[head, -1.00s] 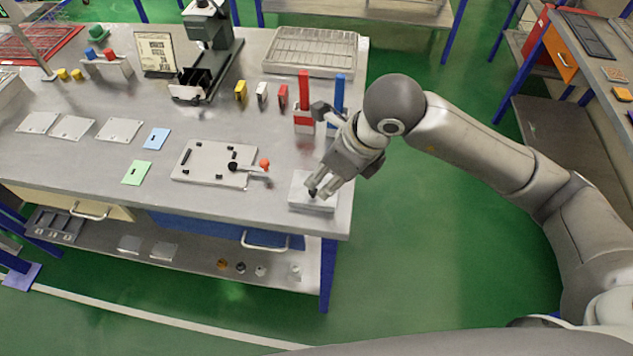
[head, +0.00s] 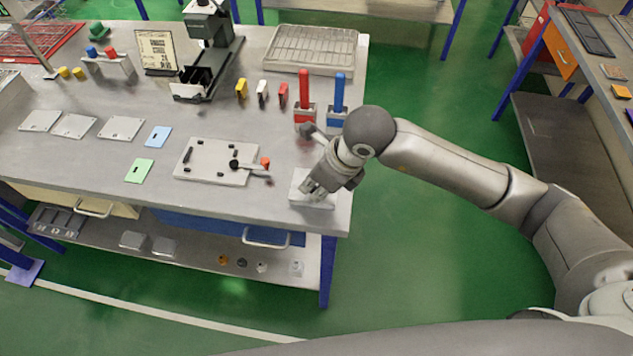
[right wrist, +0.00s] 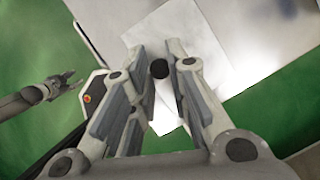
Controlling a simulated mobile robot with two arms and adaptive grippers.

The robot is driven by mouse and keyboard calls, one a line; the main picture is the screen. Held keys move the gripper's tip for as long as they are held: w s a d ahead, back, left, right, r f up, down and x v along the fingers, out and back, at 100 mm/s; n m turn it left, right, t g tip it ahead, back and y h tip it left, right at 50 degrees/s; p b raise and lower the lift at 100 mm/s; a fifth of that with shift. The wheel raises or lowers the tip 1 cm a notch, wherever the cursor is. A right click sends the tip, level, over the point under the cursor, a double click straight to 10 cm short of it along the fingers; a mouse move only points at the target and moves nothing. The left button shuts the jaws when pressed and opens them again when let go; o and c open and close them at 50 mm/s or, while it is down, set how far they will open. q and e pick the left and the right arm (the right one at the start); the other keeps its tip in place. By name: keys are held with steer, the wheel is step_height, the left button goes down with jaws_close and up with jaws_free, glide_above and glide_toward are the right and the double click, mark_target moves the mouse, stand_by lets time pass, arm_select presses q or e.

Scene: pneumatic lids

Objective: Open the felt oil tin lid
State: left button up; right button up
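The felt oil tin, a flat pale box (head: 318,204), sits at the near right corner of the bench. Its lid (right wrist: 208,62) is pale, with a small dark round knob (right wrist: 159,69). My right gripper (head: 311,190) is low over the box, pointing down. In the right wrist view its fingers (right wrist: 160,60) stand apart on either side of the knob, with narrow gaps visible. In the head view the fingers hide the knob. My left gripper (right wrist: 70,79) shows small at the left of the right wrist view, its fingers apart and empty, over the green floor.
A light plate with black fittings and a red-tipped lever (head: 215,162) lies left of the box. Red (head: 304,95) and blue (head: 339,95) upright handles stand behind it. A wire rack (head: 311,50) is at the back. Open floor lies right of the bench.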

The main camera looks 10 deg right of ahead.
jaws_close()
steer(key=shift+w+d+r+m+g+y+b, duration=0.2)
steer(key=shift+w+r+m+g+y+b, duration=0.15)
steer(key=shift+w+r+g, duration=0.6)
steer(key=shift+w+d+r+m+g+y+b, duration=0.1)
steer(key=shift+w+d+r+g+y+b, duration=0.15)
steer(key=shift+g, duration=0.45)
steer(key=shift+w+d+r+m+g+y+b, duration=0.15)
steer(key=shift+w+r+g+y+b, duration=0.15)
steer(key=shift+g, duration=0.45)
steer(key=shift+w+d+r+m+g+y+b, duration=0.1)
steer(key=shift+w+g+y+b, duration=0.2)
steer(key=shift+g, duration=0.4)
